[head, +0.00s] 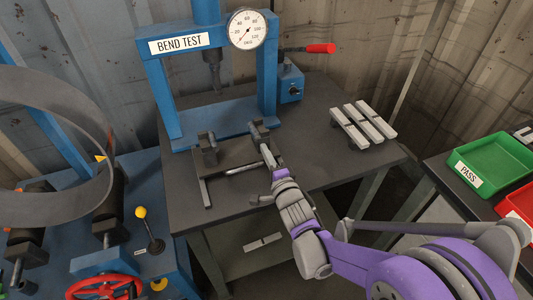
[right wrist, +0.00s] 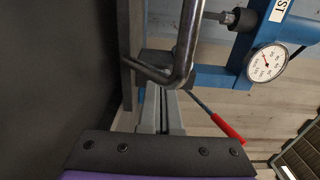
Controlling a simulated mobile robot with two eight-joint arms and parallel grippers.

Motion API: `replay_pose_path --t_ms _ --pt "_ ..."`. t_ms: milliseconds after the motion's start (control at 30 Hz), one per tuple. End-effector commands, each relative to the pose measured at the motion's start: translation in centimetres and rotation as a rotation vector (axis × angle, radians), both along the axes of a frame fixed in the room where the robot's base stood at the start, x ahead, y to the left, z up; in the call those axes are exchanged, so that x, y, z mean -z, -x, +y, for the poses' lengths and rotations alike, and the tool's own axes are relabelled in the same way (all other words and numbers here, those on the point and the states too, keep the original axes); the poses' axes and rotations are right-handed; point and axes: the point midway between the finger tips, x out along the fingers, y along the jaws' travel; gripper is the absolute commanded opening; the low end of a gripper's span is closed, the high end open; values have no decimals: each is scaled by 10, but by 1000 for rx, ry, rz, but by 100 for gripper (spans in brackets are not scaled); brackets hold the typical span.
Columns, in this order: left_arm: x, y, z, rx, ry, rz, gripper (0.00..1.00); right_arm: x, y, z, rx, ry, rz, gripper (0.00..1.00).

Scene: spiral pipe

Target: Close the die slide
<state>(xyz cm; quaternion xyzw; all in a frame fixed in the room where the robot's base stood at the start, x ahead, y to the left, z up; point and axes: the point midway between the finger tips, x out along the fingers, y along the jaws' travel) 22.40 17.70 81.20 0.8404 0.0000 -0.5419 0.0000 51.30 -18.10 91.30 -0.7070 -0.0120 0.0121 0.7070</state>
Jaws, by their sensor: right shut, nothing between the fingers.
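The die slide (head: 228,157) is a dark plate on the dark table in front of the blue press, with dark die blocks on it. A block (head: 208,150) stands at its left and another (head: 259,132) at its right. A bent silver bar handle (head: 240,170) sticks out at its near side, and its bent end (right wrist: 185,65) shows large in the right wrist view. My right gripper (head: 276,172) is shut and empty at the right end of this handle; the fingers (right wrist: 162,112) appear just behind the bar. I cannot tell whether they touch it. My left gripper is not in view.
The blue bend test press (head: 155,85) with a gauge (head: 247,30) and red-tipped lever (head: 318,48) stands behind. Light metal strips (head: 364,122) lie at the table's right. A green pass tray (head: 497,165) is far right. A rolling machine with a curved strip (head: 50,85) stands left.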

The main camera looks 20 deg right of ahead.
Motion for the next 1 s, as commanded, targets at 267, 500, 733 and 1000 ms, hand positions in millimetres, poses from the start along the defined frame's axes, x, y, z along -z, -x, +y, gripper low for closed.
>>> replay_pose_path --t_ms 267,500,733,1000 --pt "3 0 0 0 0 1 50 1 -27 1 -1 0 0 0" --pt "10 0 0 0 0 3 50 1 -90 4 -1 0 0 0" --pt "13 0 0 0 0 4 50 1 -146 5 0 0 0 0" --pt "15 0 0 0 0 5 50 0 -182 6 0 0 0 0"
